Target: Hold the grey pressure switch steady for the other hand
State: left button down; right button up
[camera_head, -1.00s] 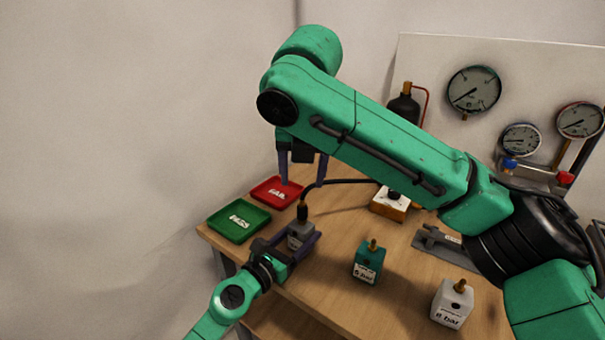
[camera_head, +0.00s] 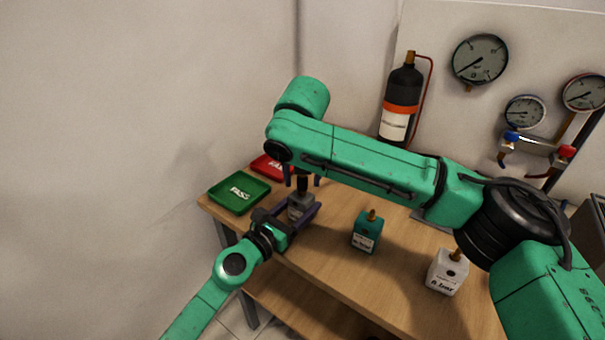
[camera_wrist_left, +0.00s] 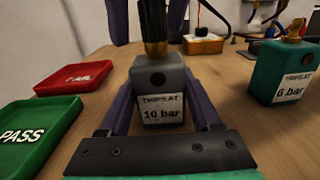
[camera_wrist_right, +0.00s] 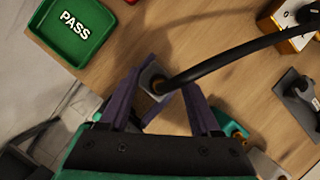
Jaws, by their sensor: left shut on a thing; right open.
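The grey pressure switch (camera_head: 300,203), labelled "TRIPS AT 10 bar" in the left wrist view (camera_wrist_left: 160,84), stands upright near the front left of the bench. My left gripper (camera_head: 301,209) is shut on it, one finger along each side. A black hose end (camera_wrist_left: 153,25) with a brass tip is on top of the switch; whether it is fastened cannot be told. My right gripper (camera_head: 302,181) is open above the switch, its fingers pointing down on either side of the hose end. The right wrist view shows the hose (camera_wrist_right: 225,58) running from the switch.
A green PASS tray (camera_head: 238,194) and a red FAIL tray (camera_head: 268,166) lie left and behind. A teal switch (camera_head: 366,235) and a white switch (camera_head: 447,275) stand to the right. A white-and-orange box (camera_wrist_left: 203,44) stands behind. My right arm hides part of the bench.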

grip_shut()
jog(key=shift+r, duration=0.35)
jog(key=shift+r, duration=2.35)
pick_arm(q)
grip_release()
jog(key=v, duration=1.2)
